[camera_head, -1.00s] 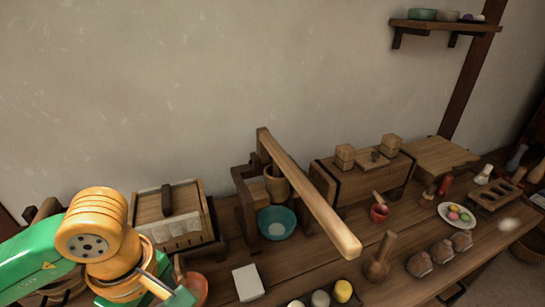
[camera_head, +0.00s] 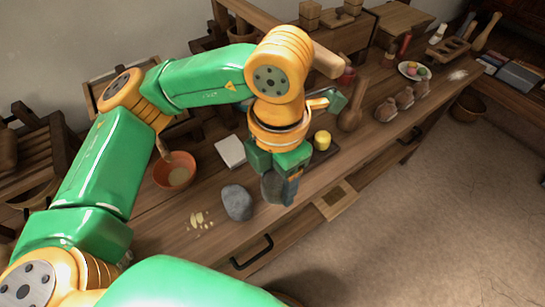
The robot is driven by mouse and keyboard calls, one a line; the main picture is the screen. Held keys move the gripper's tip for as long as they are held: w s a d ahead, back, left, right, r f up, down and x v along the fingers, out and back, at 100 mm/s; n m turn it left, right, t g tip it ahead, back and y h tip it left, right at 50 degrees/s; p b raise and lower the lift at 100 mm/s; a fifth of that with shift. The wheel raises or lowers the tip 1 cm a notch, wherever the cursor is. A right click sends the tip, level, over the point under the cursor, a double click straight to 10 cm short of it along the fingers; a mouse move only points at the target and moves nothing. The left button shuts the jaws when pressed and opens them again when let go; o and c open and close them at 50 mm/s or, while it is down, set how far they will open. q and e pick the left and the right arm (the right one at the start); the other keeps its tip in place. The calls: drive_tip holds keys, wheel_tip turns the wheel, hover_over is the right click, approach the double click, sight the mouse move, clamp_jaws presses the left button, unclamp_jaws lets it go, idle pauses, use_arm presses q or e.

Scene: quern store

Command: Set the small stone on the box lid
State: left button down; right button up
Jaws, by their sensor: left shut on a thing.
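I cannot tell whether the held stone touches the bench. A long wooden box (camera_head: 352,38) with small blocks on top stands at the back. Another box, at the left rear, is mostly hidden behind my left arm. Which lid is meant is not clear. My right gripper is out of view.
A white square (camera_head: 230,151) and an orange bowl (camera_head: 175,170) lie left of the gripper. Pale crumbs (camera_head: 200,221) are near the front edge. A yellow ball (camera_head: 322,140) and a wooden pestle-like piece (camera_head: 352,108) stand to the right. A small wooden tray or drawer (camera_head: 335,200) juts from the front.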

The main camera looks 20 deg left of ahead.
use_arm(q)
drive_tip(key=w+a+f, duration=0.4)
drive_tip(key=a+f, duration=0.1)
drive_tip(key=w+a+f, duration=0.2)
drive_tip(key=a+f, duration=0.1)
drive_tip(key=shift+w+a, duration=0.25)
drive_tip(key=shift+w, duration=0.15)
drive_tip(key=f, duration=0.2)
drive_tip(key=f+p, duration=0.1)
drive_tip(key=shift+w+a+f, duration=0.2)
drive_tip(key=shift+a+f, duration=0.15)
drive_tip(key=shift+f, duration=0.1)
drive_tip(key=shift+d+f, duration=0.1)
drive_tip(key=shift+f, duration=0.1)
drive_tip(key=shift+c, duration=2.1)
unclamp_jaws()
